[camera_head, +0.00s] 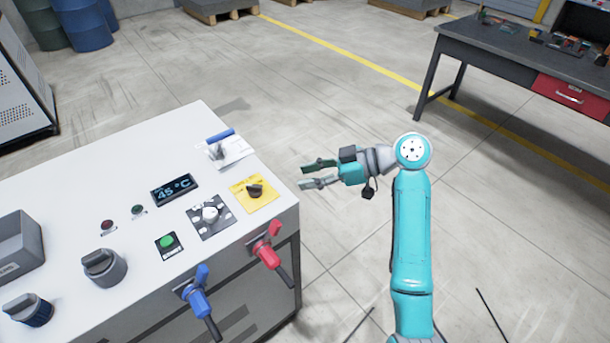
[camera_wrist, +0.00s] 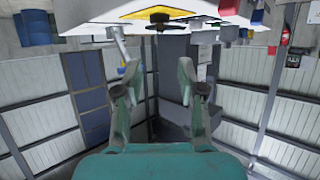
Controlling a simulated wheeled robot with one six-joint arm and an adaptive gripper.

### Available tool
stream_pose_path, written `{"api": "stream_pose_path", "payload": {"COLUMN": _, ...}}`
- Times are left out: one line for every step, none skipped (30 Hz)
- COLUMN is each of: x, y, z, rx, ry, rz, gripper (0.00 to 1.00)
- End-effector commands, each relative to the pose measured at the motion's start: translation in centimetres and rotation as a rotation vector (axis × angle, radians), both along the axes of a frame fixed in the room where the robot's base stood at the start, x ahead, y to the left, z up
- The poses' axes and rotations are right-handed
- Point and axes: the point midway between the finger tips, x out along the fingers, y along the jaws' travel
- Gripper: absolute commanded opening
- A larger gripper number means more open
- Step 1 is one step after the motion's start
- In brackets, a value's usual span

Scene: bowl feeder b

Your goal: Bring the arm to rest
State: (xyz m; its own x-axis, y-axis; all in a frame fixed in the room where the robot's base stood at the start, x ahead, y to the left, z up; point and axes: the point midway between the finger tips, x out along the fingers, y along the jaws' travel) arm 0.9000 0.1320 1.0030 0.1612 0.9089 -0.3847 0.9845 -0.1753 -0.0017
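My arm (camera_head: 411,240) stands to the right of the white control cabinet (camera_head: 60,190) in the head view. My gripper (camera_head: 312,174) points left, beside the cabinet's right corner and apart from it. The two fingers are spread with nothing between them. In the wrist view my gripper (camera_wrist: 160,80) also shows its fingers apart and empty.
The cabinet top carries a yellow switch plate (camera_head: 254,193), a display (camera_head: 174,189), a green button (camera_head: 167,242) and a grey bin (camera_head: 18,244). A red handle (camera_head: 268,243) and a blue handle (camera_head: 197,293) stick out in front. A workbench (camera_head: 520,60) stands back right. Floor around my arm is clear.

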Motion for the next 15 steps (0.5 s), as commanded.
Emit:
{"api": "stream_pose_path", "payload": {"x": 0.0, "y": 0.0, "z": 0.0, "rx": 0.0, "ry": 0.0, "rz": 0.0, "gripper": 0.4}}
{"api": "stream_pose_path", "payload": {"x": 0.0, "y": 0.0, "z": 0.0, "rx": 0.0, "ry": 0.0, "rz": 0.0, "gripper": 0.4}}
{"api": "stream_pose_path", "payload": {"x": 0.0, "y": 0.0, "z": 0.0, "rx": 0.0, "ry": 0.0, "rz": 0.0, "gripper": 0.4}}
{"api": "stream_pose_path", "payload": {"x": 0.0, "y": 0.0, "z": 0.0, "rx": 0.0, "ry": 0.0, "rz": 0.0, "gripper": 0.4}}
{"api": "stream_pose_path", "payload": {"x": 0.0, "y": 0.0, "z": 0.0, "rx": 0.0, "ry": 0.0, "rz": 0.0, "gripper": 0.4}}
{"api": "stream_pose_path", "payload": {"x": 0.0, "y": 0.0, "z": 0.0, "rx": 0.0, "ry": 0.0, "rz": 0.0, "gripper": 0.4}}
{"api": "stream_pose_path", "payload": {"x": 0.0, "y": 0.0, "z": 0.0, "rx": 0.0, "ry": 0.0, "rz": 0.0, "gripper": 0.4}}
{"api": "stream_pose_path", "payload": {"x": 0.0, "y": 0.0, "z": 0.0, "rx": 0.0, "ry": 0.0, "rz": 0.0, "gripper": 0.4}}
{"api": "stream_pose_path", "payload": {"x": 0.0, "y": 0.0, "z": 0.0, "rx": 0.0, "ry": 0.0, "rz": 0.0, "gripper": 0.4}}
{"api": "stream_pose_path", "payload": {"x": 0.0, "y": 0.1, "z": -0.1, "rx": 0.0, "ry": 0.001, "rz": -0.001, "gripper": 0.4}}
{"api": "stream_pose_path", "payload": {"x": 0.0, "y": 0.1, "z": -0.2, "rx": 0.001, "ry": 0.003, "rz": -0.005, "gripper": 0.4}}
{"api": "stream_pose_path", "payload": {"x": -0.1, "y": 0.1, "z": -0.5, "rx": 0.002, "ry": 0.008, "rz": -0.013, "gripper": 0.4}}
{"api": "stream_pose_path", "payload": {"x": -0.2, "y": 0.1, "z": -0.9, "rx": 0.004, "ry": 0.014, "rz": -0.023, "gripper": 0.4}}
{"api": "stream_pose_path", "payload": {"x": -0.3, "y": 0.2, "z": -1.4, "rx": 0.007, "ry": 0.022, "rz": -0.038, "gripper": 0.4}}
{"api": "stream_pose_path", "payload": {"x": -0.5, "y": 0.3, "z": -2.4, "rx": 0.009, "ry": 0.038, "rz": -0.063, "gripper": 0.4}}
